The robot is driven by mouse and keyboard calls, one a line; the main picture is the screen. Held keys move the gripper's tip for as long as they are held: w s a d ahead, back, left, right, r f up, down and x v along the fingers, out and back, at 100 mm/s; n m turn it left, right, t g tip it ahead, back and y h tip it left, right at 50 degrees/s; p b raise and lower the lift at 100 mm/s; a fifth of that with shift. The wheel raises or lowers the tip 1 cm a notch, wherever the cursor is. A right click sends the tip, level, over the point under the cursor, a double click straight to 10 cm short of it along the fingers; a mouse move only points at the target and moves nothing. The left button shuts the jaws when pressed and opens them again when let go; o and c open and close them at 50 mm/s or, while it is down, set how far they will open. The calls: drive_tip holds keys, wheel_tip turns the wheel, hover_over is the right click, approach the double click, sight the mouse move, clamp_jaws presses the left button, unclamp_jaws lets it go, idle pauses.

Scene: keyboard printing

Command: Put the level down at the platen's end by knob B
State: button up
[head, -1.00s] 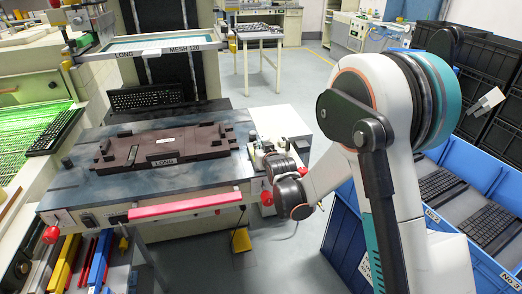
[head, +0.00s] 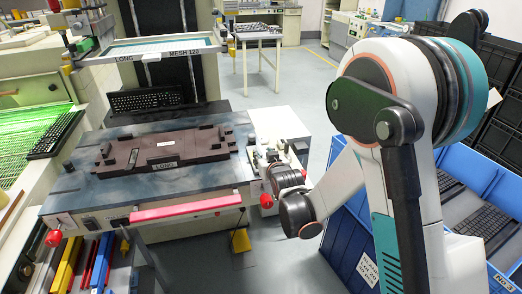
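The platen (head: 80,195) is a blue-grey plate on the press, bearing a dark brown fixture (head: 195,148) marked LONG. A red knob (head: 53,238) is at its front left and another red knob (head: 266,200) at its front right. I cannot read which is knob B. My arm reaches in from the right, and its dark wrist is beside the platen's right end. My gripper (head: 268,163) is small and mixed with the hardware there; its fingers cannot be made out. I cannot pick out the level or tell whether it is held.
A screen frame (head: 160,46) marked LONG and MESH 120 stands above the platen's back. A black keyboard (head: 146,101) lies behind the fixture. A blue crate (head: 340,232) with keyboards stands at right. A red bar (head: 185,208) runs along the press's front.

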drive_tip(key=s+d+r+m+g+h+p, duration=0.1)
drive_tip(key=s+d+r+m+g+h, duration=0.15)
drive_tip(key=s+d+r, duration=1.2)
drive_tip(key=s+d+g, duration=0.2)
drive_tip(key=s+d, duration=0.1)
drive_tip(key=s, duration=0.8)
drive_tip(key=s+d+g+h, duration=0.1)
drive_tip(key=s+d+g, duration=0.1)
drive_tip(key=s, duration=1)
drive_tip(key=shift+d+f+m, duration=0.25)
drive_tip(key=shift+d+m, duration=0.1)
drive_tip(key=shift+d, duration=0.35)
